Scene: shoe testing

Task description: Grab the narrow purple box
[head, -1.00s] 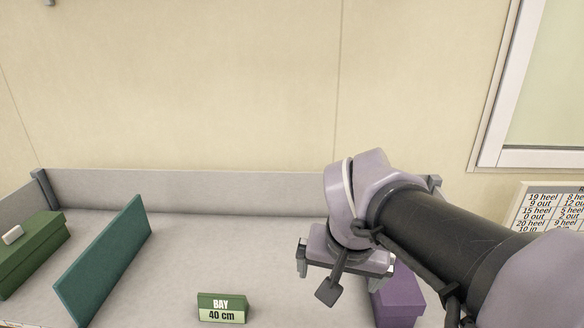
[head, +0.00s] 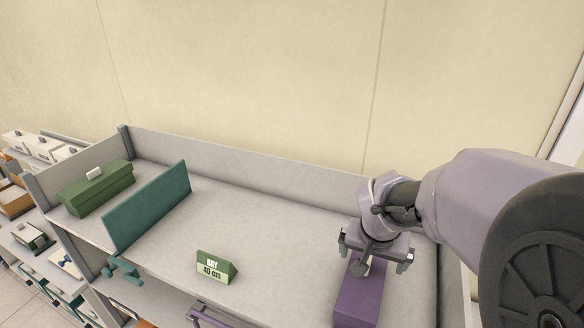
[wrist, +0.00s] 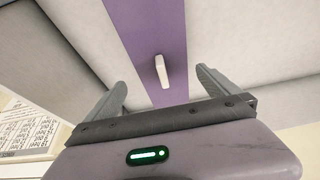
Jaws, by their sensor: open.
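The narrow purple box (head: 358,297) lies on the grey shelf top at the right in the head view, its far end under my gripper. In the wrist view the purple box (wrist: 146,40) runs up from between the fingers to the top edge, with a small white tab (wrist: 161,71) on it. My gripper (head: 376,262) is above the box with its fingers spread to either side. In the wrist view my gripper (wrist: 160,85) is open, with one finger left and one right of the box. I cannot tell how far above it the fingertips are.
A green sign reading "BAY 40 cm" (head: 213,267) stands left of the box. A teal divider (head: 150,207) and a green box (head: 98,189) are farther left. A grey rim (head: 250,163) runs along the back. The shelf middle is clear.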

